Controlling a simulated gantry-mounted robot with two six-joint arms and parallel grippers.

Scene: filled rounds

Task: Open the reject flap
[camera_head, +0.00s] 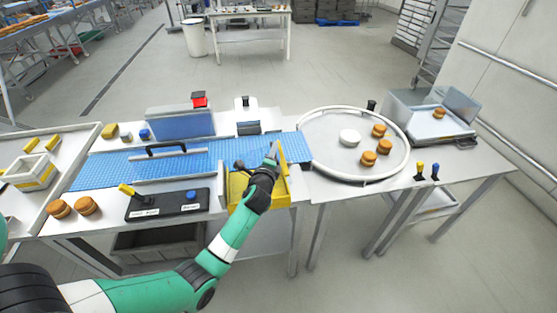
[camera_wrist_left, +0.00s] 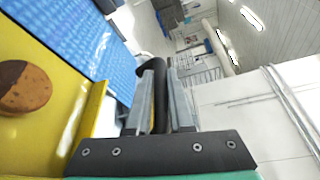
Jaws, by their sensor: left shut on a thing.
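The yellow reject flap assembly (camera_head: 280,195) is at the front right of the blue conveyor belt. My left gripper (camera_head: 274,154) reaches over it from the front and covers part of it. In the left wrist view, my left gripper (camera_wrist_left: 167,68) is shut on a curved black handle (camera_wrist_left: 150,66), and a narrow yellow strip shows between the fingers. A yellow surface (camera_wrist_left: 50,125) with a brown filled round (camera_wrist_left: 22,88) lies to the left. The flap's exact angle is hard to tell behind my arm. My right gripper is not in view.
The blue belt (camera_head: 100,172) runs behind the flap. A black control box (camera_head: 168,205) with a yellow lever stands to its left. A round white-rimmed table (camera_head: 310,165) with several rounds stands to the right. A grey bin (camera_head: 160,243) is under the table.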

